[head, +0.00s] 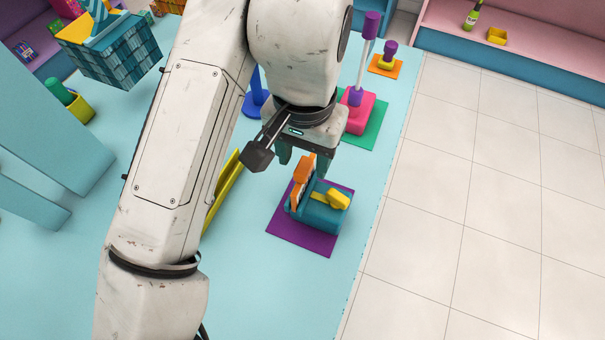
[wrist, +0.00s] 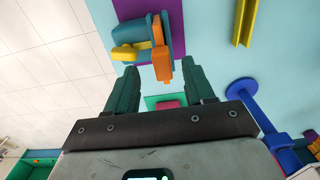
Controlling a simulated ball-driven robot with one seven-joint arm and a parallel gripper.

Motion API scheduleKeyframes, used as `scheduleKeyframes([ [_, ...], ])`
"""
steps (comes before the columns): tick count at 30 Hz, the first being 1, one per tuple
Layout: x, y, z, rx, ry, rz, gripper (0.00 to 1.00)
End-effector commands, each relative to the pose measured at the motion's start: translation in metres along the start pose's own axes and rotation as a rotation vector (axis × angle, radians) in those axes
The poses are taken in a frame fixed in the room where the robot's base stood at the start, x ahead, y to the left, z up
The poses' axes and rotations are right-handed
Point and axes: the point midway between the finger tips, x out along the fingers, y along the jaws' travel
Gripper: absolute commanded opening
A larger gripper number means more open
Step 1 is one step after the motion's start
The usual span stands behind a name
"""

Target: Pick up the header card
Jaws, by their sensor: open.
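No thing is clearly marked as the header card; an upright orange piece (head: 301,184) may be it, but I cannot tell for sure. It stands at the side of a teal device (head: 318,213) with a yellow lever (head: 338,199), on a purple mat (head: 290,236). In the wrist view the orange piece (wrist: 162,66) shows at the top centre, its lower end between my fingertips with gaps at both sides. My gripper (head: 303,162) is open and empty, just behind the orange piece in the head view. In the wrist view its dark green fingers (wrist: 159,76) are spread apart.
The light blue table top (head: 250,280) ends at the right, above a tiled floor (head: 450,220). A yellow channel (head: 222,192) lies left of the mat. Behind my gripper are a blue stand (head: 256,98) and a pink-based post (head: 358,115) on a green mat.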

Motion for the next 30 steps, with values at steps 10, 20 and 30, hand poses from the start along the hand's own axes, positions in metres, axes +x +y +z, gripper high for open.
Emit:
scheduleKeyframes([
  [10,0.029,-0.002,-0.002,-0.001,-0.002,0.001,0.53],
  [20,0.064,-0.004,-0.004,0.0,0.001,-0.001,0.53],
  [30,0.064,-0.003,-0.004,0.0,0.001,-0.001,0.4],
])
